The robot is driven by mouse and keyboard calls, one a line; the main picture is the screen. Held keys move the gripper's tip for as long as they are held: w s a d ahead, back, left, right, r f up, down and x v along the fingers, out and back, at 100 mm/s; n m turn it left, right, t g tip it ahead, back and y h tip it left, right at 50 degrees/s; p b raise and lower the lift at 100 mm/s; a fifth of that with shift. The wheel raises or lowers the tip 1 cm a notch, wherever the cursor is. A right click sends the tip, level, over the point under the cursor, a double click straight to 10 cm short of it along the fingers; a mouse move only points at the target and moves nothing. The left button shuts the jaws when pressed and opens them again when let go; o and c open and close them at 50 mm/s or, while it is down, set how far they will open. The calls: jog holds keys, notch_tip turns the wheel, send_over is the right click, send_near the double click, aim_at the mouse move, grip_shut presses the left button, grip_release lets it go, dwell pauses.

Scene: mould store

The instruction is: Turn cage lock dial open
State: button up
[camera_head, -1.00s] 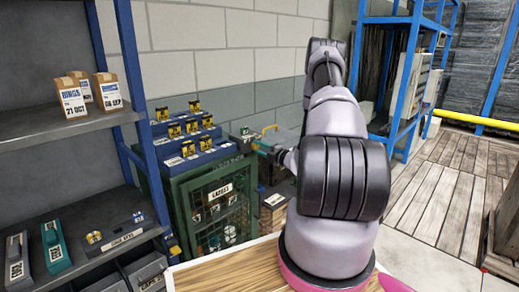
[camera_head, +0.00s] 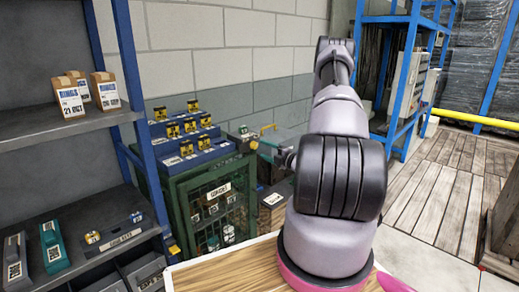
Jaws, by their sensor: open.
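The green mesh cage (camera_head: 184,215) stands left of my arm, against the wall, with a white label on its front and small labelled items visible through the mesh. A small grey unit with a yellow round part (camera_head: 243,130) sits at the cage's top right; I cannot tell whether this is the lock dial or which way it is turned. My gripper (camera_head: 266,146) shows small and partly hidden by my arm, close to the right of that unit. Its jaws are open and I see nothing held. Contact with the unit cannot be made out.
Blue trays (camera_head: 205,157) with several yellow-and-black pieces stand on the cage. A grey shelf rack with blue posts (camera_head: 132,80) is at the left, holding boxes (camera_head: 69,98). A low stack with a white label (camera_head: 272,198) stands right of the cage.

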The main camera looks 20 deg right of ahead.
jog(key=v, duration=0.6)
jog(key=shift+s, duration=0.25)
jog(key=s+a+r+n+g+y, duration=0.3)
jog(key=a+r+n+g+y, duration=0.55)
jog(key=a+r+n, duration=0.8)
jog(key=s+a+r+n+g+h, duration=0.35)
jog(key=s+r+n, duration=0.3)
jog(key=n, duration=0.25)
jog(key=s+a+r+n+g+h, duration=0.3)
jog(key=s+a+r+n+h, duration=0.15)
jog(key=s+n, duration=0.45)
jog(key=s+d+r+n+t+h, duration=0.2)
jog(key=s+r+n+t+h, duration=0.2)
jog(key=s+r+n, duration=0.3)
notch_tip(320, 180, up, 2)
jog(key=n+t, duration=0.1)
jog(key=n, duration=0.3)
jog(key=shift+s+d+n+h, duration=0.15)
jog(key=shift+s+n+h, duration=0.1)
jog(key=shift+n+h, duration=0.1)
